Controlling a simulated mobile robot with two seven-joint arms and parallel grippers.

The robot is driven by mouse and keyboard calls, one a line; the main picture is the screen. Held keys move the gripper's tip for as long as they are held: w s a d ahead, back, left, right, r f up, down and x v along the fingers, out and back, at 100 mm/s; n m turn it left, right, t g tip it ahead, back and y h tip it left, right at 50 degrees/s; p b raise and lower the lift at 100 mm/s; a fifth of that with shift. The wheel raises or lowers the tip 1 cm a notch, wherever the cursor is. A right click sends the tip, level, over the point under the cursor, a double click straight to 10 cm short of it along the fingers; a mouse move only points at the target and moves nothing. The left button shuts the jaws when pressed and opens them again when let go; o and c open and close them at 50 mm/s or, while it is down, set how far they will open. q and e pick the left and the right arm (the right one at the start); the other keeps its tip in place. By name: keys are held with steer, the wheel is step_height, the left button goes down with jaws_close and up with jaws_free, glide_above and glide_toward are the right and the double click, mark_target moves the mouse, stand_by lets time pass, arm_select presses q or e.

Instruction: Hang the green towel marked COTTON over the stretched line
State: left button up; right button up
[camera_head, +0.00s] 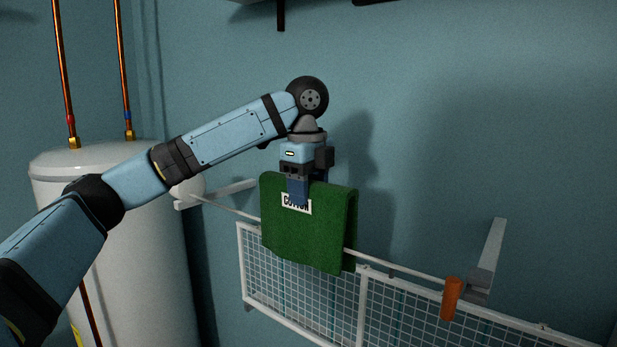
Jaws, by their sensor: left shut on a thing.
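The green towel (300,238) marked COTTON is folded over, with its white label (296,203) near the top of its front face. My left gripper (298,197) comes down from above and is shut on the towel's upper part, with a finger across the label. The stretched line (401,270) is a pale, thin line running from the left wall arm down to the right. The towel's top fold is above the line, and its front panel hides a stretch of it. I cannot tell whether the line passes between the two panels. My right gripper is not in view.
A white wire-mesh rack (300,279) is below the line. An orange clip (451,298) is at the line's right, near a grey wall bracket (488,258). A white tank (125,240) with copper pipes stands at left.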

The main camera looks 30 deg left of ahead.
mark_target(308, 224)
arm_select(q)
steer(key=shift+f+b, duration=0.5)
steer(key=shift+f, duration=4.15)
steer(key=o, duration=1.6)
steer(key=shift+c, duration=0.2)
steer(key=shift+r, duration=0.1)
steer(key=shift+s+r+p, duration=0.1)
steer(key=shift+r+p, duration=0.45)
steer(key=shift+r, duration=2.85)
